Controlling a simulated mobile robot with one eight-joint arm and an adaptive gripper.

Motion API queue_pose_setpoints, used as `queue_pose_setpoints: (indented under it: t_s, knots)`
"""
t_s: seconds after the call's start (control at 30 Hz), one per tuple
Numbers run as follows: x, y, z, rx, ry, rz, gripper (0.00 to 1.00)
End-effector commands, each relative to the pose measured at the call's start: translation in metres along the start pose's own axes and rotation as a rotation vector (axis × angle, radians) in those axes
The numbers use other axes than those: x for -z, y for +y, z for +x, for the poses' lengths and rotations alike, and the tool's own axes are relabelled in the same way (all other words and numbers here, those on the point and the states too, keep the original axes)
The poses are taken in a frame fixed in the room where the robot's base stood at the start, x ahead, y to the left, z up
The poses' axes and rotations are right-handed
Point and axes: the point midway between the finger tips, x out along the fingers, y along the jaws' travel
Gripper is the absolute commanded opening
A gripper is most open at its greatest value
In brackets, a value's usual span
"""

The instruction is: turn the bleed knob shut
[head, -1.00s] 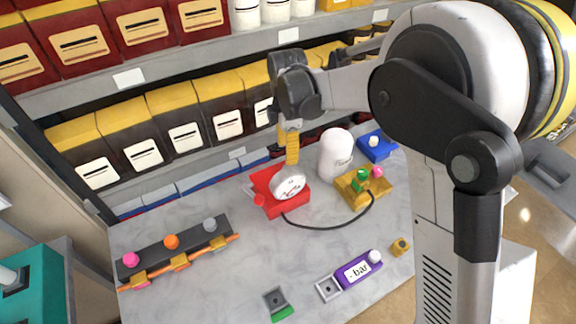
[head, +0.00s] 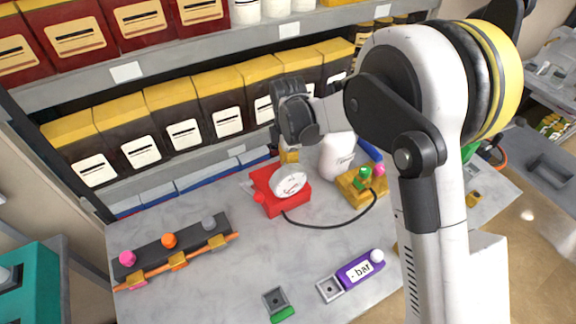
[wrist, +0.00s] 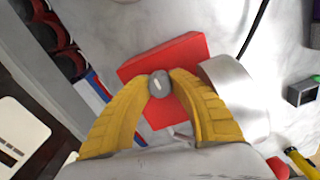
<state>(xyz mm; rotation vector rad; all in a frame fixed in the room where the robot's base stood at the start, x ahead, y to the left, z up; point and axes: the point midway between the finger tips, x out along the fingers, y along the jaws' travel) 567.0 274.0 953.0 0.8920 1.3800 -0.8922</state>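The red pump block (head: 266,201) stands on the bench with a round white gauge (head: 289,181) on it. In the wrist view the red block (wrist: 185,52) shows from above, with the gauge's silver side (wrist: 238,92) at its right. The small grey bleed knob (wrist: 160,84) has a short pale line on its top, slightly tilted. My gripper (wrist: 160,80) has its two yellow fingers on either side of this knob, with the tips against its sides. In the head view my gripper (head: 290,153) is behind the gauge, its fingertips and the knob hidden.
A white canister (head: 336,158) and a yellow block with green and pink knobs (head: 350,188) stand close right. A black hose (head: 330,226) runs between the blocks. A dark rail with coloured knobs (head: 170,250) lies left. Shelves with bins (head: 190,118) rise close behind.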

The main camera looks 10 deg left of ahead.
Motion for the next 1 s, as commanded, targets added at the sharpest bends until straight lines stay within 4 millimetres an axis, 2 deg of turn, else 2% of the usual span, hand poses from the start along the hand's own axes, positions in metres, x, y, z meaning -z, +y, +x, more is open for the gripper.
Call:
queue_pose_setpoints:
  t_s: [0.27, 0.47, 1.0]
  knots:
    - [0.0001, 0.0000, 0.0000, 0.000, 0.000, 0.017, 0.00]
    - [0.0001, 0.0001, 0.0003, 0.000, 0.000, 0.094, 0.00]
    - [0.0001, 0.0004, 0.0005, 0.000, 0.000, 0.564, 0.00]
